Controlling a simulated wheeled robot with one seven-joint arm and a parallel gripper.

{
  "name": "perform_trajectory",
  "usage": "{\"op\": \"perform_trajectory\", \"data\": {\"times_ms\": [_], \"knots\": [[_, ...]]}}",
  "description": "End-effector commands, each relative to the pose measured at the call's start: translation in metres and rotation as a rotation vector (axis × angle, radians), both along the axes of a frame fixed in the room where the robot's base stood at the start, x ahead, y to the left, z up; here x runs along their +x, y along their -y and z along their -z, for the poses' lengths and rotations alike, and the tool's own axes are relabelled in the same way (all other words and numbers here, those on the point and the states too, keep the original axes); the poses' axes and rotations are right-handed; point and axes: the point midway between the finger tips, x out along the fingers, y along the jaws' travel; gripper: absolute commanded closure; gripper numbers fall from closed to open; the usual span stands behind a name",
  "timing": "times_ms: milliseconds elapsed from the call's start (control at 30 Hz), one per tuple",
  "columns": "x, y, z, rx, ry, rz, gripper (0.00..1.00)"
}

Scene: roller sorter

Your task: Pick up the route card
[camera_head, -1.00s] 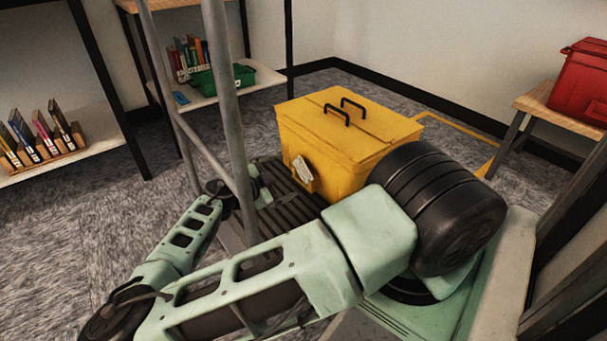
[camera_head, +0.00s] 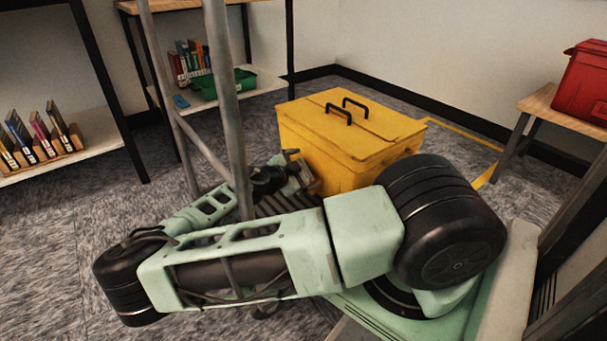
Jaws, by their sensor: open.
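A yellow lidded bin (camera_head: 352,128) with two black handles stands on the roller bed. In the earlier picture a small pale, card-like tag shows in a yellow holder on its front left side; I take it as the route card. Now my gripper (camera_head: 300,170) is in front of that spot, close against the bin's front, and the tag is mostly or wholly hidden. The gripper is open. I cannot tell whether its fingers are around the tag or touching it.
Grey upright posts (camera_head: 228,110) stand close beside my forearm. Shelves at left hold books (camera_head: 45,137) and a green tray (camera_head: 224,83). A red case (camera_head: 582,85) sits on a wooden stand at right. Carpet is clear at lower left.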

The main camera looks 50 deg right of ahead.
Motion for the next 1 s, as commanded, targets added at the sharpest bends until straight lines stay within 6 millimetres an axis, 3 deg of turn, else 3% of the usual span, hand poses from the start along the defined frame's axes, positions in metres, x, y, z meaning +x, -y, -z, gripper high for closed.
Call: {"op": "perform_trajectory", "data": {"times_ms": [67, 200, 300, 633, 933, 1000], "knots": [[0.000, 0.000, 0.000, 0.000, 0.000, 0.000, 0.00], [0.000, 0.000, 0.000, 0.000, 0.000, 0.000, 0.36], [0.000, -0.001, 0.000, 0.000, 0.000, 0.000, 0.44], [0.000, -0.001, -0.005, 0.000, 0.000, 0.000, 0.44], [0.000, -0.001, -0.040, 0.001, 0.001, 0.001, 0.44], [0.001, -0.013, -0.038, -0.001, -0.003, -0.006, 0.44]]}}
